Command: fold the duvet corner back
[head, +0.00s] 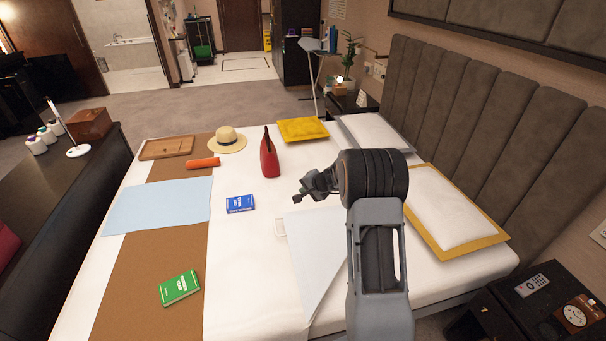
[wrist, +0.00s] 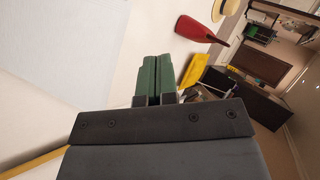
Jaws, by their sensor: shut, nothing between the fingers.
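The white duvet (head: 235,270) covers the bed. A pale blue-white, roughly triangular flap (head: 312,255) lies on it just left of my arm, seemingly the duvet's corner area; my arm hides its right side. A pale bluish surface, likely the same flap, fills the upper left of the wrist view (wrist: 70,40). My gripper (head: 298,199) is above the bed, beyond the flap's far end and apart from it as far as I can tell. Its two fingers (wrist: 157,72) are together and empty.
A blue book (head: 240,204), green book (head: 180,288), straw hat (head: 227,140) and light blue cloth (head: 160,204) lie left. A white pillow (head: 445,208) and the headboard (head: 490,110) are at right.

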